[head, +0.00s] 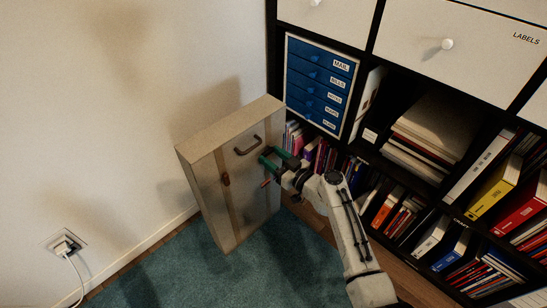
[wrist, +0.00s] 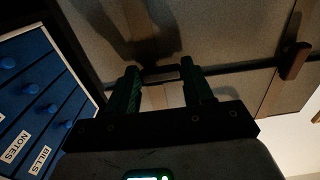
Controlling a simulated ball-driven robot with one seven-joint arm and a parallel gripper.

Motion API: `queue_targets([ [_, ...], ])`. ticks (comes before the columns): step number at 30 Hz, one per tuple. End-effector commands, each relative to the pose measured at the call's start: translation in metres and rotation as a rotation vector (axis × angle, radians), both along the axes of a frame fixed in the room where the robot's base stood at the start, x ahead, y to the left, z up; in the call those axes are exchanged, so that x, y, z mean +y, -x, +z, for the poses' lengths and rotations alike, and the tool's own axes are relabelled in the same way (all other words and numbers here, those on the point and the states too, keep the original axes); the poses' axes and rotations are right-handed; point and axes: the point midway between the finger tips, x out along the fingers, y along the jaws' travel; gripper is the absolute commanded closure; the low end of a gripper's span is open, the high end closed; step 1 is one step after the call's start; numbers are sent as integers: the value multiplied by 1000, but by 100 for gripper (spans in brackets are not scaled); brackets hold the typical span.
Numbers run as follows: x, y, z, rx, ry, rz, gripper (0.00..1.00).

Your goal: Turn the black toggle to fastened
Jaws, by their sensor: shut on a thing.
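The black toggle (wrist: 162,73) shows in the wrist view as a short dark bar with a greyish face, at the seam of a beige case. My gripper (wrist: 160,72) is shut on it, with one green-black finger on either side. In the head view my gripper (head: 268,158) reaches the case (head: 206,190) from the right and hides the toggle. The fingers cover the toggle's ends, so I cannot tell its exact angle to the seam. A reddish-brown toggle (head: 225,179) sits farther along the same seam; it also shows in the wrist view (wrist: 294,60).
A dark handle (head: 248,146) is on the case near my gripper. The case stands upright on teal carpet (head: 290,260) by the wall. A shelf with blue drawers (head: 318,85), books and binders is close on the right. A wall socket (head: 65,243) is at lower left.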

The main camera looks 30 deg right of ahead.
Motion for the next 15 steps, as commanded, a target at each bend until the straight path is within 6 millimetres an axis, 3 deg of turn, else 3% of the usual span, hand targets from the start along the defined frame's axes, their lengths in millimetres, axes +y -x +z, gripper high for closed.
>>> queue_targets([
  [8,0,0,0,10,-37,0,80],
  [15,1,1,1,46,-170,0,80],
])
